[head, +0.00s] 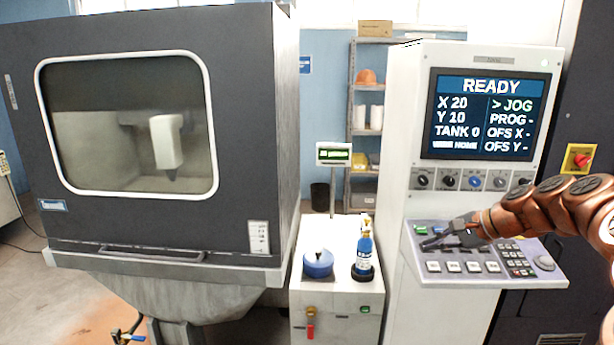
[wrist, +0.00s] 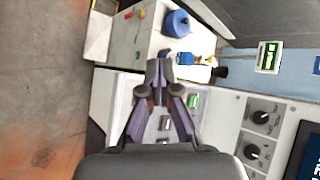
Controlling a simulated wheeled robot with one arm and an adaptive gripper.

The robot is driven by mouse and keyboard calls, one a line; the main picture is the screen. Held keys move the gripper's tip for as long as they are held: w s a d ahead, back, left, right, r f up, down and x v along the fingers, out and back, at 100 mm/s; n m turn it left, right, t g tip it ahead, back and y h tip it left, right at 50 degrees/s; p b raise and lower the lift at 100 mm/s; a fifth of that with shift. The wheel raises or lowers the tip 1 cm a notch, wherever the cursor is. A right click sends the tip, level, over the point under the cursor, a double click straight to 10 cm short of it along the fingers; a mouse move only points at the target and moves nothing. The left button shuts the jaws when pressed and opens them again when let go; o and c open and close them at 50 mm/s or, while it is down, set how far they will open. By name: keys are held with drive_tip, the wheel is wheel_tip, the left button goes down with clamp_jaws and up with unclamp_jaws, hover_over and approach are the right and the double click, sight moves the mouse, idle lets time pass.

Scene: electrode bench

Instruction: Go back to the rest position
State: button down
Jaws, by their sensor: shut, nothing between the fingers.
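My gripper (head: 450,238) is dark with a copper-coloured arm behind it, and it reaches in from the right in the head view. It is over the left part of the sloped key panel (head: 527,282) of the control console. In the wrist view my gripper (wrist: 159,72) has its fingertips together with nothing between them. Its fingers hide part of the panel there, and I cannot tell whether the tips touch it. A green key (wrist: 193,101) shows just beside the right finger. The console screen (head: 487,115) reads READY, with "> JOG", X 20, Y 10 and TANK 0.
A row of knobs (head: 473,180) sits above the panel. Left of the console, a white cabinet (head: 338,301) carries a blue round container (head: 318,262) and a blue bottle (head: 364,253). The large grey machine (head: 240,130) has its windowed door shut. Open floor (head: 25,290) lies at the lower left.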

drive_tip(key=s+a+f+n+g+h, duration=0.25)
drive_tip(key=s+a+n+g, duration=0.45)
drive_tip(key=s+a, duration=1.15)
drive_tip(key=s+d+f+n+h, duration=0.1)
drive_tip(key=s+d+f+n, duration=0.1)
drive_tip(key=s, duration=0.6)
drive_tip(key=s+d+f+n+g+h, duration=0.1)
drive_tip(key=s+d+f+n+h, duration=0.1)
drive_tip(key=s, duration=0.6)
drive_tip(key=s+d+f+n+h, duration=0.2)
drive_tip(key=s+f, duration=0.2)
drive_tip(key=s, duration=0.4)
drive_tip(key=shift+s+n, duration=0.3)
drive_tip(key=shift+s, duration=0.05)
